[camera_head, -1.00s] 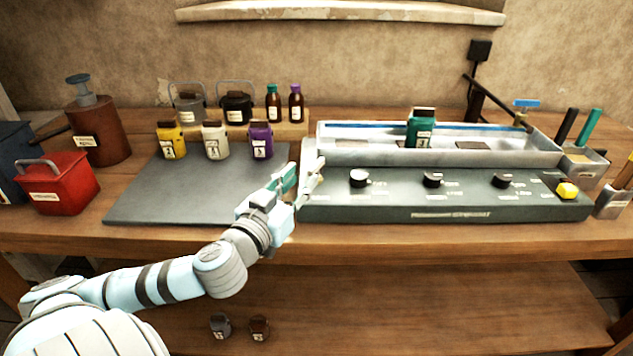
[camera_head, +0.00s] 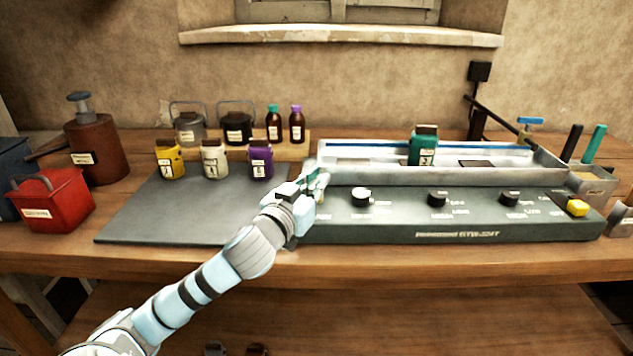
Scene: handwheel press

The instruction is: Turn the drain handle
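A small valve with a blue handle (camera_head: 530,121) stands at the back right corner of the long grey water bath (camera_head: 350,177). It is the only handle-like valve I can make out; no label on it is readable. A teal jar (camera_head: 423,148) stands in the bath. My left gripper (camera_head: 320,180) is at the bath's left front corner, far from the blue handle. Its fingers overlap the bath's edge in the view, and I cannot tell whether they touch it or how wide they are. My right gripper is out of view.
The control panel has black knobs (camera_head: 361,197) and a yellow button (camera_head: 577,208). A red box (camera_head: 55,200) is at left. Tool holders (camera_head: 592,182) stand close to the bath's right end.

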